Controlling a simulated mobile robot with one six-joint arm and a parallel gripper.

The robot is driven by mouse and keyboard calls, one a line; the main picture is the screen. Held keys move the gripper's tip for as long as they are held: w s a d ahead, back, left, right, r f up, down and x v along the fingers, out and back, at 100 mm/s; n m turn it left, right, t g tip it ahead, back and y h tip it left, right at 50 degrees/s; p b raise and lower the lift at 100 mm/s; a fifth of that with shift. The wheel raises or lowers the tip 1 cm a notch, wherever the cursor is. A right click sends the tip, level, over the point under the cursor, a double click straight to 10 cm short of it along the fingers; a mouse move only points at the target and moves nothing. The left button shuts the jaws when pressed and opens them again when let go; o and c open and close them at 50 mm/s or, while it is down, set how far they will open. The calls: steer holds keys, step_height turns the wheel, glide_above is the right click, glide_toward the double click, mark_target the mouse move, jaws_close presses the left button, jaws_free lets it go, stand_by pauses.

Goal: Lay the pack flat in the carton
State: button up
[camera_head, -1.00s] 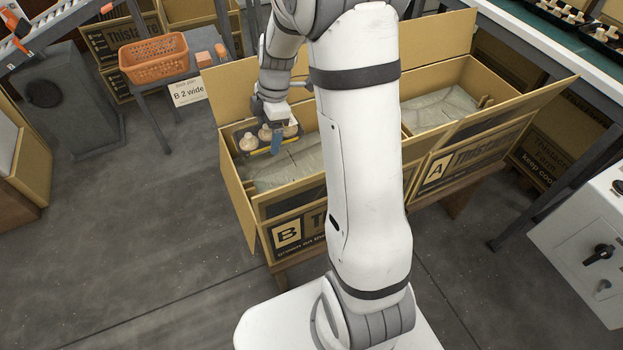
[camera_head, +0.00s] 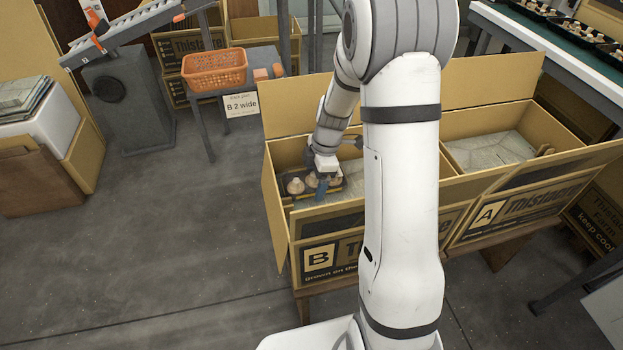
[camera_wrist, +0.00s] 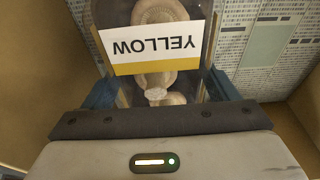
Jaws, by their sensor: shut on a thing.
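The pack of pale mushrooms (camera_head: 295,186) is low inside carton B (camera_head: 320,257), at its left end. In the wrist view the pack has a white and yellow label (camera_wrist: 154,46) reading YELLOW, seen upside down, over a dark tray with mushrooms (camera_wrist: 158,80). My gripper (camera_head: 322,188) is shut on the pack, with blue fingers on either side of it in the wrist view (camera_wrist: 160,92). The pack looks about level. Carton B's front wall hides its underside, so I cannot tell if it touches the carton's floor.
Carton A (camera_head: 515,208) stands open to the right, with grey patterned paper inside. An orange basket (camera_head: 215,70) and a "B 2 wide" sign (camera_head: 241,103) are behind left.

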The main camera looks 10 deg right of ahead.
steer(key=shift+f, duration=0.15)
steer(key=o, duration=1)
steer(key=p+v, duration=0.3)
steer(key=v, duration=0.8)
steer(key=shift+r, duration=0.35)
steer(key=shift+r+p, duration=0.25)
steer(key=shift+p, duration=0.05)
steer(key=s+a+r+m, duration=0.1)
steer(key=s+r+m, duration=0.1)
steer(key=s+m, duration=0.4)
steer(key=s+a+r+m+h, duration=0.1)
steer(key=s+r+m, duration=0.2)
steer(key=s+m, duration=0.3)
steer(key=s+a+r+m+t+h, duration=0.1)
steer(key=s+r+m, duration=0.1)
steer(key=s+m, duration=0.4)
steer(key=shift+s+a+r, duration=0.1)
steer(key=shift+s+r, duration=0.05)
steer(key=shift+s, duration=0.6)
steer(key=shift+s+a+r, duration=0.1)
steer(key=shift+s+a, duration=0.05)
steer(key=shift+s, duration=0.55)
